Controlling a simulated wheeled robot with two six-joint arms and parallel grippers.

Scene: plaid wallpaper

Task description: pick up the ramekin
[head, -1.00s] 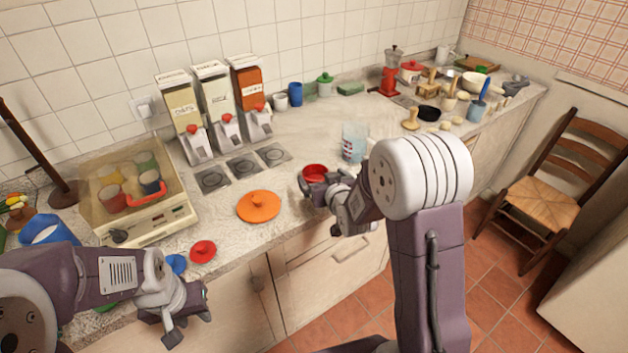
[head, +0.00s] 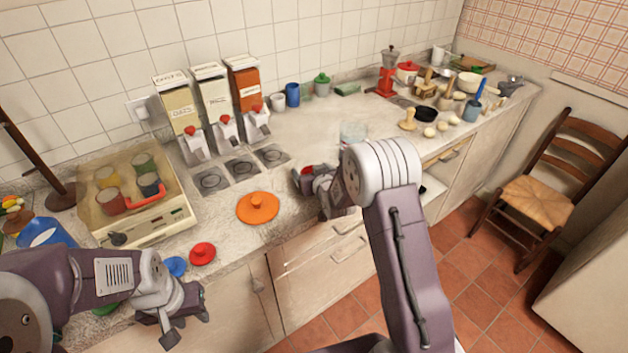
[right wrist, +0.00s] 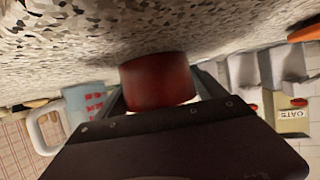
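The ramekin is small, round and red. In the head view only a sliver of the ramekin (head: 307,170) shows on the counter, with my right gripper (head: 308,181) hiding most of it. In the right wrist view the ramekin (right wrist: 158,82) sits between my right gripper's two fingers, one on each side. Those fingers look spread, with a small gap on the right; contact is hard to make out. My left gripper (head: 190,318) hangs in front of the counter's edge at lower left, empty, its fingers apart.
An orange lid (head: 258,208) and a red lid (head: 203,253) lie left of the ramekin. A measuring cup (head: 353,132) stands behind my right arm; it also shows in the right wrist view (right wrist: 85,104). Dispensers (head: 215,110) line the wall. Several utensils crowd the counter's far end.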

